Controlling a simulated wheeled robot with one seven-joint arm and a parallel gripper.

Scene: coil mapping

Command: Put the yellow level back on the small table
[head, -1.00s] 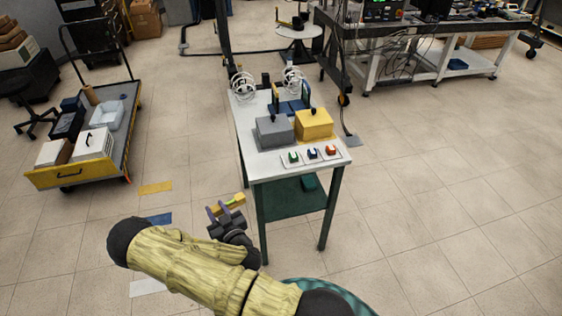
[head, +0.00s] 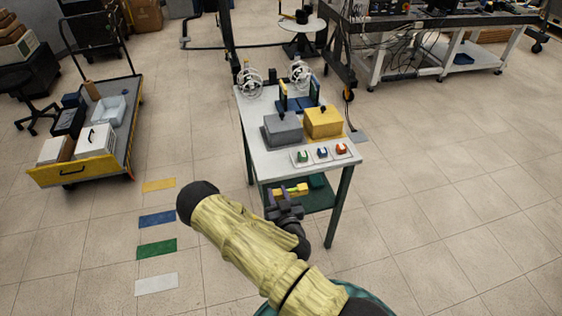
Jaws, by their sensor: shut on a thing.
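The yellow level (head: 298,188) is a short yellow bar with a greenish part, seen in the head view just below the front edge of the white-topped table (head: 269,168). My gripper (head: 285,196) is shut on it and partly hides it. The level appears in front of the table's lower green shelf (head: 322,198); its exact depth is hard to tell. A small round table (head: 313,26) with dark items on it stands far back. I cannot tell which of the two is the small table.
A grey box (head: 282,129), a yellow box (head: 323,121), three coloured buttons (head: 322,152) and wire coils (head: 250,80) occupy the white top. A loaded cart (head: 75,171) stands left. A long workbench (head: 440,45) stands back right. The floor at right is clear.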

